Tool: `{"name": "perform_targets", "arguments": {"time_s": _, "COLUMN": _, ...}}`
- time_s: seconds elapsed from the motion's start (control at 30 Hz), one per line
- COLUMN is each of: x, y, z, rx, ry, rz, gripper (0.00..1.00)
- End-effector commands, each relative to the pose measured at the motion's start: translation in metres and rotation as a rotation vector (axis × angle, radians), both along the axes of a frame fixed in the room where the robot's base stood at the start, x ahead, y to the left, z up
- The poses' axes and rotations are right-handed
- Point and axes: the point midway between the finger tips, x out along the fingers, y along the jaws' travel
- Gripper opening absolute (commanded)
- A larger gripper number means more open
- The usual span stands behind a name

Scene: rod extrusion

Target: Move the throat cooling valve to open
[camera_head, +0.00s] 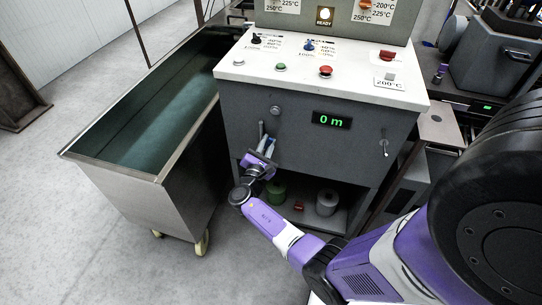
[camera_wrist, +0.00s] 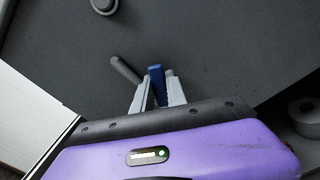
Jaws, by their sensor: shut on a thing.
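My gripper (camera_head: 266,148) is at the left part of the grey machine's front panel. In the wrist view, the two fingers of my gripper (camera_wrist: 159,90) are closed around a blue handle (camera_wrist: 156,72), which looks like the valve's handle. A short dark grey rod (camera_wrist: 124,70) sticks out just left of the fingers. In the head view a small grey upright piece (camera_head: 262,129) shows just above the fingers. The valve's body and its label are not visible, so its exact position cannot be told.
A green-lined metal tank (camera_head: 170,190) on casters stands close on the left.

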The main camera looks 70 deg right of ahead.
Motion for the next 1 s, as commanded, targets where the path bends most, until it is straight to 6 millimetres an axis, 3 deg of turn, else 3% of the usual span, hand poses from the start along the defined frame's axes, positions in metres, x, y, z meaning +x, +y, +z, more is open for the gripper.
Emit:
{"name": "perform_targets", "arguments": {"time_s": 0.23, "x": 0.009, "y": 0.000, "z": 0.006, "rx": -0.010, "ry": 0.140, "rz": 0.000, "gripper": 0.00}}
{"name": "perform_targets", "arguments": {"time_s": 0.6, "x": 0.010, "y": 0.001, "z": 0.006, "rx": -0.013, "ry": 0.165, "rz": 0.000, "gripper": 0.00}}
{"name": "perform_targets", "arguments": {"time_s": 1.0, "x": 0.020, "y": 0.002, "z": 0.007, "rx": -0.026, "ry": 0.333, "rz": 0.000, "gripper": 0.00}}
